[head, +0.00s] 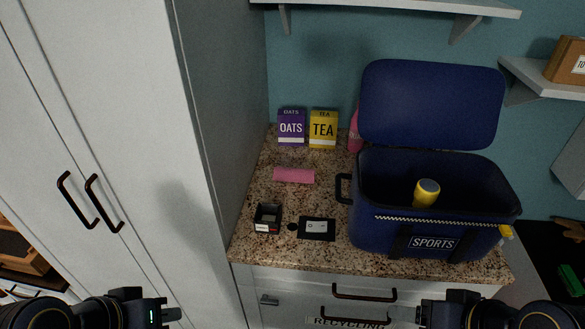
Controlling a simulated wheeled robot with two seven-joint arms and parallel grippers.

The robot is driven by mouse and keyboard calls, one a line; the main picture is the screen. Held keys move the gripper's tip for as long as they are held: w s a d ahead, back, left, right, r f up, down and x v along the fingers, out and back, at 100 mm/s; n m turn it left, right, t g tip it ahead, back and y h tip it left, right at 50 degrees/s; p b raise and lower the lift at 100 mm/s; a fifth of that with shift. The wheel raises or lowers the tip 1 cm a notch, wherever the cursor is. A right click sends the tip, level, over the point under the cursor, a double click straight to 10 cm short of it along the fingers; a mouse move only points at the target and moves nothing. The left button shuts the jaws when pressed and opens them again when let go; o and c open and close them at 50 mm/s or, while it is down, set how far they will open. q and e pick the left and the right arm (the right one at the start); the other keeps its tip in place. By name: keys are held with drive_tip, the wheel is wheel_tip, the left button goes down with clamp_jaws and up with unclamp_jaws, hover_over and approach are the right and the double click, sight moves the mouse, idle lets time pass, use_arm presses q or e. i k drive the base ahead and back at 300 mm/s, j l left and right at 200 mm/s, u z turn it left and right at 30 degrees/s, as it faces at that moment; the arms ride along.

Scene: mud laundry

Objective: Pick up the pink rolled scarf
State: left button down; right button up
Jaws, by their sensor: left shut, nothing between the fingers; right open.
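The pink rolled scarf (294,175) lies flat on the speckled countertop, left of the blue sports bag and in front of the oats and tea boxes. My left gripper (172,314) is at the bottom left, in front of the white cabinet, shut and empty. My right gripper (402,314) is at the bottom, in front of the drawers below the counter, open and empty. Both grippers are well short of the scarf and lower in the picture.
An open blue sports bag (375,235) holding a yellow can (426,192) fills the counter's right. An oats box (291,128), tea box (323,129) and pink bottle (355,132) stand behind. A small black box (267,218) and black card (317,228) lie in front. A tall cabinet (130,120) borders the left.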

sight(292, 174)
drive_tip(key=i+j+u, duration=0.75)
drive_tip(key=k, duration=0.1)
